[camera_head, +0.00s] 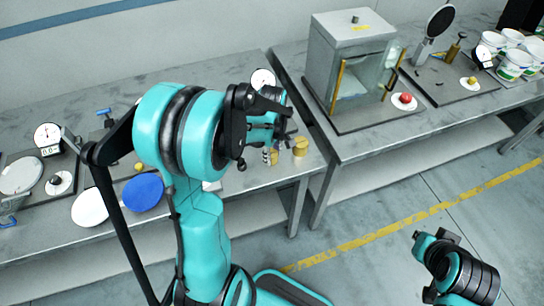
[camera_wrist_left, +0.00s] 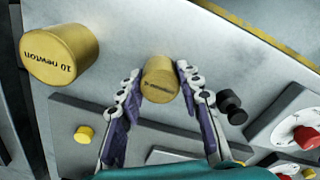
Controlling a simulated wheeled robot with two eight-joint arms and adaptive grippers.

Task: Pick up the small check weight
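The small check weight is a short brass cylinder (camera_wrist_left: 160,82) with a dark label too small to read. In the left wrist view it stands between the fingertips of my left gripper (camera_wrist_left: 160,72), one finger close against each side, with no clear gap. In the head view my left gripper (camera_head: 271,152) is low over the front right part of the left table, partly hidden by my own arm. A larger brass weight (camera_wrist_left: 62,52), marked "10 newton", stands apart to the left; the head view shows it (camera_head: 301,146) near the table corner. My right gripper's fingers are out of view.
On the left table are a blue plate (camera_head: 144,193), a white plate (camera_head: 90,208) and a dial scale (camera_head: 47,137). A small black weight (camera_wrist_left: 232,106) lies close to the right finger. The right table holds a glass-doored cabinet (camera_head: 352,65) and white tubs (camera_head: 514,64).

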